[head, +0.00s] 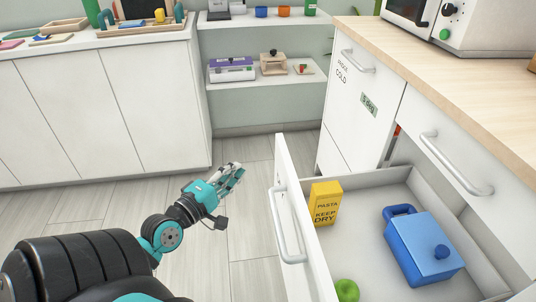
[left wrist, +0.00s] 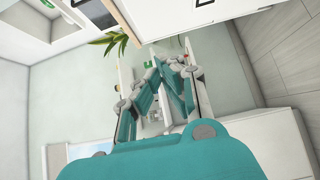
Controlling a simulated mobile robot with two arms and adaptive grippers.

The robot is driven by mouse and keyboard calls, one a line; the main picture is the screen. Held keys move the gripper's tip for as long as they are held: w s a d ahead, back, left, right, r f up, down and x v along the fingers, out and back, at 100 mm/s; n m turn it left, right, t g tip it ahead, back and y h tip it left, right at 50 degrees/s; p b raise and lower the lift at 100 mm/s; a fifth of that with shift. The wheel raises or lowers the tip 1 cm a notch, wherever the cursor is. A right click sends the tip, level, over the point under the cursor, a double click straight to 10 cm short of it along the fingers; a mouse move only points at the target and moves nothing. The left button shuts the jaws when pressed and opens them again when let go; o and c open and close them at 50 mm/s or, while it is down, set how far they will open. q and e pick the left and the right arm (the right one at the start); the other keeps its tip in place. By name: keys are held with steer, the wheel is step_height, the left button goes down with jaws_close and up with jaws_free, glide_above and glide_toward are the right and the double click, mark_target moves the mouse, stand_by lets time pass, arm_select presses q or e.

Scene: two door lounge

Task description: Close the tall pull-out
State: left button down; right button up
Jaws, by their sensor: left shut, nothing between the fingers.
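A white pull-out (head: 365,256) stands open at the lower right of the head view. Its tall white front (head: 283,168) carries a vertical-looking bar handle (head: 287,229) on its outer face. My right gripper is not in view.
A white cabinet front with lettering (head: 350,105) and a closed drawer with a handle (head: 458,165) lie behind the pull-out, under a wooden counter (head: 430,62) with a microwave (head: 455,25). White cabinets (head: 110,100) and shelves (head: 262,75) stand further back. The floor (head: 240,240) beside the gripper is clear.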

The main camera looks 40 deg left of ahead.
arm_select(q)
glide_toward(276, 145)
steer(key=w+a, duration=0.1)
steer(key=a, duration=0.2)
steer(key=shift+w+d+r, duration=0.1)
steer(key=shift+w+d, duration=0.6)
steer(key=shift+w, duration=0.25)
steer(key=shift+w+d, duration=0.65)
steer(key=shift+w, duration=0.3)
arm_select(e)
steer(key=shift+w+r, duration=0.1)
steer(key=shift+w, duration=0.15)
